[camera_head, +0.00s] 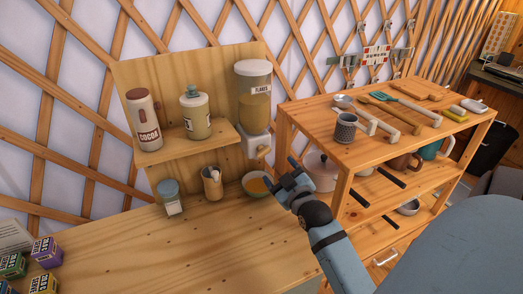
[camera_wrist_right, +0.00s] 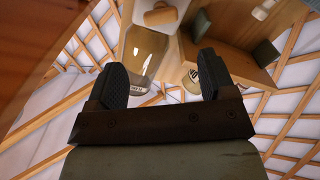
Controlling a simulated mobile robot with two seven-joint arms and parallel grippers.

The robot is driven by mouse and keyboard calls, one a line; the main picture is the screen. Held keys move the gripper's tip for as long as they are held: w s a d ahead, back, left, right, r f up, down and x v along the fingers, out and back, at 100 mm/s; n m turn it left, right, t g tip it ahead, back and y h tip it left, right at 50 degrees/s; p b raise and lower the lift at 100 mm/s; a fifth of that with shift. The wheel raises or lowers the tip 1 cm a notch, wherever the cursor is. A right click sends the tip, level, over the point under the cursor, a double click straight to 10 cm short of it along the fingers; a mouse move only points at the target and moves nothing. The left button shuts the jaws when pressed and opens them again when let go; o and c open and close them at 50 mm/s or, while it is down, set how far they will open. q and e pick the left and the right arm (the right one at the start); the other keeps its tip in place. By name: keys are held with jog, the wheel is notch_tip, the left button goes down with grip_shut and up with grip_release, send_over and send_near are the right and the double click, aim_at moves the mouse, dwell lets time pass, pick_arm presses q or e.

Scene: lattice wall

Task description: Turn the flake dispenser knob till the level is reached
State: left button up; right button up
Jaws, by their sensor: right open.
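The flake dispenser (camera_head: 254,95) is a clear container with a white lid and a "FLAKES" label, mounted on a wooden back panel and partly filled with yellowish flakes. My right gripper (camera_head: 283,180) is open and empty, below and right of the knob, close to the bowl. In the right wrist view the dispenser (camera_wrist_right: 146,50) and the knob (camera_wrist_right: 160,15) show beyond the open fingers (camera_wrist_right: 162,78), not touched. My left gripper is out of view.
A cocoa canister (camera_head: 144,120) and a labelled jar (camera_head: 195,112) stand on the small shelf (camera_head: 185,147). A blue-lidded jar (camera_head: 170,198) and a wooden cup (camera_head: 212,184) stand on the counter (camera_head: 170,245). A wooden rack (camera_head: 350,165) with a pot (camera_head: 321,172) is at right.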

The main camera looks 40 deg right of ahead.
aim_at(264, 153)
jog(key=p+x, duration=0.1)
jog(key=x, duration=0.8)
jog(key=shift+w, duration=0.25)
jog(key=shift+w+d+f+p, duration=0.1)
jog(key=shift+w+f+p, duration=0.05)
jog(key=shift+w+p, duration=0.2)
jog(key=shift+c, duration=0.2)
jog(key=c, duration=0.9)
